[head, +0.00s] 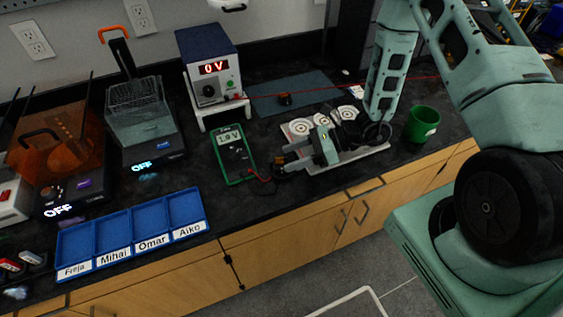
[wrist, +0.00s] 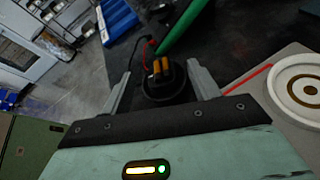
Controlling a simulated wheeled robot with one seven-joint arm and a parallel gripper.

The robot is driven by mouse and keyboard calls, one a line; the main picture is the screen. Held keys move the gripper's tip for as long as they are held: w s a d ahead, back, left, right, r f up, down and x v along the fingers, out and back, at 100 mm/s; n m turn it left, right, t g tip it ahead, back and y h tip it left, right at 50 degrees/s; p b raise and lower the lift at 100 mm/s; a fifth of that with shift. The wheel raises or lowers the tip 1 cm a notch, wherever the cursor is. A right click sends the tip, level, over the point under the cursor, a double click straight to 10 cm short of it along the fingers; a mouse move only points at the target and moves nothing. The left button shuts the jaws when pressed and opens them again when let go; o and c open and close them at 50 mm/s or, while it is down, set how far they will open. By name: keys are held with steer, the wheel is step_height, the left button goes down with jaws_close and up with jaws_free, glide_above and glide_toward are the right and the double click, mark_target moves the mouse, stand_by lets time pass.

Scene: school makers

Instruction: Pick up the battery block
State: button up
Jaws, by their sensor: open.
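A dark block with two yellow-orange upright parts on a round black base, which looks like the battery block (wrist: 162,70), stands on the black counter in the wrist view. My gripper (wrist: 162,88) is open, with one finger on each side of the block and gaps visible on both sides. In the head view my gripper (head: 284,163) reaches left over the counter, just right of the green multimeter (head: 234,155), which reads 1.9 V. The block is mostly hidden by my gripper there. A red lead runs close to the block; I cannot tell whether it is attached.
A pale board with round targets (head: 300,127) lies under and behind my gripper. A green cup (head: 423,123) stands to the right. A power supply (head: 209,70) reading 0 V is behind. A blue named tray (head: 131,238) lies front left. A small dark object (head: 285,99) sits on the mat.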

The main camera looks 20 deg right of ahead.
mark_target(282, 165)
steer(key=shift+x, duration=1.3)
steer(key=c, duration=1.1)
steer(key=shift+c, duration=0.3)
steer(key=shift+r, duration=0.15)
